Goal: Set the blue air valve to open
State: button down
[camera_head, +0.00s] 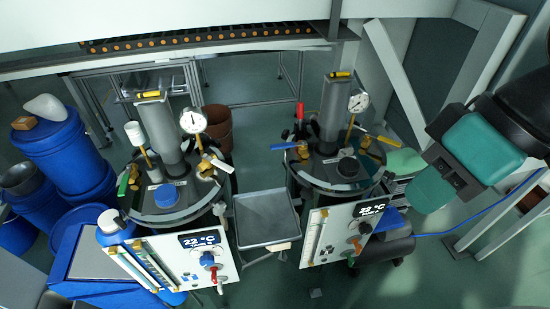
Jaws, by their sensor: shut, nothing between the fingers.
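A valve with a blue lever handle (284,146) sits on the lid of the right vessel. Its lever lies roughly level and points left from a brass body (302,151). A blue knob (207,259) also shows on the left white panel, above a red-handled valve (217,279). I cannot tell from markings which blue part is the air valve. Part of my arm with green covers reaches in from the right edge, apart from both vessels. No gripper fingers can be made out.
The left vessel lid (160,205) carries a gauge (193,122), a green lever (122,186) and a white lever (222,166). The right panel (338,233) stands at front right. A grey tray (267,218) is between the vessels. Blue drums (65,150) crowd the left.

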aim_at(276, 147)
jog(key=u, duration=0.6)
jog(key=i, duration=0.85)
jog(key=z, duration=0.5)
